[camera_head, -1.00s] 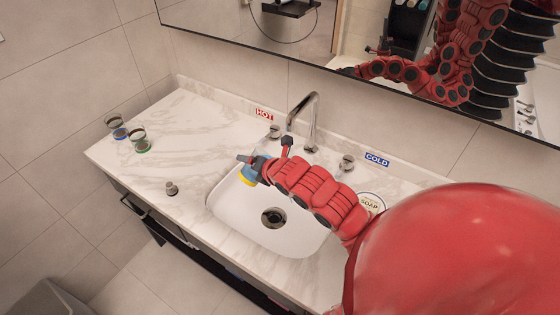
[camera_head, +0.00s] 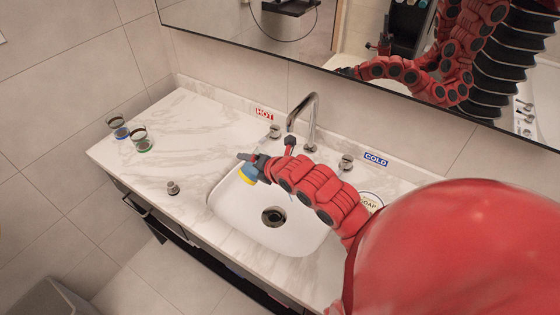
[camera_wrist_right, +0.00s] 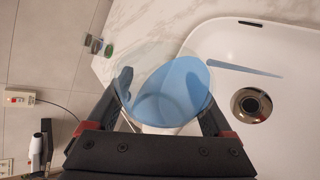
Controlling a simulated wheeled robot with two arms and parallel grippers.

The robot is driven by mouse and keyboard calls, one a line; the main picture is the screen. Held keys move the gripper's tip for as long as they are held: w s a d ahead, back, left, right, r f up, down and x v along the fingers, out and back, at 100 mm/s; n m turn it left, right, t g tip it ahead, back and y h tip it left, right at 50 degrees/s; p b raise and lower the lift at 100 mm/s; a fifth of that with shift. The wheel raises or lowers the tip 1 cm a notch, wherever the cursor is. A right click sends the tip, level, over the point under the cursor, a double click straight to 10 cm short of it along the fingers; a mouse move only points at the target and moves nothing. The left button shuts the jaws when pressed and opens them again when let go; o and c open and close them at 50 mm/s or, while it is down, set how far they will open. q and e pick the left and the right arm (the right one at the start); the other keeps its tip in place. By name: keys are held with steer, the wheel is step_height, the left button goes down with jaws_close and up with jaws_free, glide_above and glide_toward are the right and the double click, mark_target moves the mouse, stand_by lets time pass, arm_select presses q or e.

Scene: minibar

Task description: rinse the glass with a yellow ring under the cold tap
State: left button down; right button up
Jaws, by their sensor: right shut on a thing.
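My right gripper (camera_head: 254,164) is shut on the glass with a yellow ring (camera_head: 246,175), over the left part of the sink. In the right wrist view the glass (camera_wrist_right: 172,92) sits between the two fingers and has a blue look inside. The yellow ring shows at its lower end in the head view. The tap (camera_head: 312,120) stands behind the sink, to the right of the glass. The cold knob (camera_head: 346,162) is by the COLD sign (camera_head: 376,159), right of the tap. My left gripper is not in view.
The white sink (camera_head: 290,240) has a dark drain (camera_head: 272,216). A hot knob (camera_head: 274,131) stands near the HOT sign (camera_head: 264,114). Two glasses, blue-ringed (camera_head: 121,132) and green-ringed (camera_head: 144,145), stand far left. A small metal piece (camera_head: 173,187) is on the counter. My arm partly covers a SOAP label (camera_head: 370,201).

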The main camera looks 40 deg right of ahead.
steer(key=shift+a+r+m+y+p, duration=0.1)
steer(key=shift+r+m+y+p, duration=0.45)
steer(key=shift+p, duration=0.95)
steer(key=shift+r+m+y+p, duration=0.55)
steer(key=shift+y+p, duration=0.2)
steer(key=shift+p, duration=1.35)
steer(key=shift+d+f+b, duration=0.1)
steer(key=shift+d+b, duration=0.1)
steer(key=shift+b, duration=0.15)
steer(key=shift+d+r+m+t+y+b, duration=0.3)
steer(key=shift+d+m+y+b, duration=0.15)
steer(key=shift+b, duration=1.15)
steer(key=shift+d+r+b, duration=0.1)
steer(key=shift+b, duration=0.4)
steer(key=shift+d+r+m+y+b, duration=0.1)
steer(key=shift+r+m+y+b, duration=0.2)
steer(key=shift+b, duration=0.6)
